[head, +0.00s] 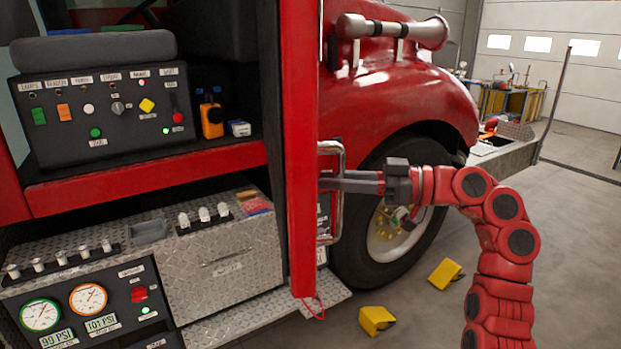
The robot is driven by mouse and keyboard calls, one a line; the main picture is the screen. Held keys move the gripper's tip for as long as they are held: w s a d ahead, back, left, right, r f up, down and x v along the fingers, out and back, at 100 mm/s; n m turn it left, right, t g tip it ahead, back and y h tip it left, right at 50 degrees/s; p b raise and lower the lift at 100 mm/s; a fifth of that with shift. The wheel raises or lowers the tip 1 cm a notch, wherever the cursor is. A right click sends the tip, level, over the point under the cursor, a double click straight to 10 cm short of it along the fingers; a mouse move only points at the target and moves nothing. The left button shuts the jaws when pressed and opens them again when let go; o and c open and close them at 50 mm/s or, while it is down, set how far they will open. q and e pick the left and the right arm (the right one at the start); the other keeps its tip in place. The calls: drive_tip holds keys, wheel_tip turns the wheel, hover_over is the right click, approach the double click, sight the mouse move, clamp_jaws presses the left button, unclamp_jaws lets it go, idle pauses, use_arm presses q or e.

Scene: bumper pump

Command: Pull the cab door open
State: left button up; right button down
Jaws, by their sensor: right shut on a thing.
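The red cab door (301,150) of the fire truck stands swung out, seen nearly edge-on, with the cab opening showing to its left. A metal bar handle (338,225) is on the door's right-hand face. My right gripper (335,181) reaches in from the right and is shut on the handle. Its fingertips are partly hidden by the handle and door edge. My left gripper is not in view.
A control panel (105,105) with switches sits in the cab, above a diamond-plate box (215,262) and gauges. The front wheel (390,235) is behind my right gripper. Two yellow wheel chocks (376,320) (445,274) lie on the floor. Open floor extends to the right.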

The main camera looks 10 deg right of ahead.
drive_tip(key=shift+d, duration=0.4)
drive_tip(key=c, duration=0.7)
unclamp_jaws()
drive_tip(key=shift+a, duration=0.1)
drive_tip(key=b+v, duration=0.3)
drive_tip(key=v, duration=1.4)
drive_tip(key=shift+d+r, duration=0.1)
drive_tip(key=shift+d, duration=0.25)
